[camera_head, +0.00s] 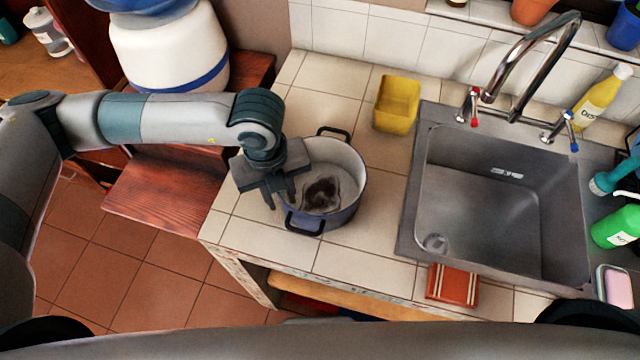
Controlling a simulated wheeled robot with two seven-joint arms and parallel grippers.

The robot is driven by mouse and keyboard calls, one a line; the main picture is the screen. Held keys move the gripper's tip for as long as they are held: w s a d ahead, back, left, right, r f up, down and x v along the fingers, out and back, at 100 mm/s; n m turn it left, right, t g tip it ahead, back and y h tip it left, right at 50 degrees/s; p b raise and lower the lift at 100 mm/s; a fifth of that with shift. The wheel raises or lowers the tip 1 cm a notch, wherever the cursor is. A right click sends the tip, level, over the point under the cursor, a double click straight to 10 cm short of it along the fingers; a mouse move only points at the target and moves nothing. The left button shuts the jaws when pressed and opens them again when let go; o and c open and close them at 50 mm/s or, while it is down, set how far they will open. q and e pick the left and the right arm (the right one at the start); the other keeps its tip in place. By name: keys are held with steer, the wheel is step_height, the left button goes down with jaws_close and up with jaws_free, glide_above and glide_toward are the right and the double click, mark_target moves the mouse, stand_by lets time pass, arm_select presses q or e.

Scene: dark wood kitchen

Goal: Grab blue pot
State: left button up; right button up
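The blue pot (348,213) stands upright on the tiled counter, left of the sink. It has a blue outside, a pale inside with a dark patch on the bottom, and two black handles, one at the back and one at the front. My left gripper (283,203) is over the left part of the pot, its fingers pointing down at the left rim. The fingers look apart, with a gap between them. I cannot tell whether they touch the rim, and the gripper hides part of it. My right gripper is not in view.
A yellow container (397,103) stands behind the pot. The metal sink (500,205) with its tall faucet (535,60) is to the right. Bare tiles (340,262) lie in front of the pot.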

arm_select(q)
jaws_close()
stand_by(1.4)
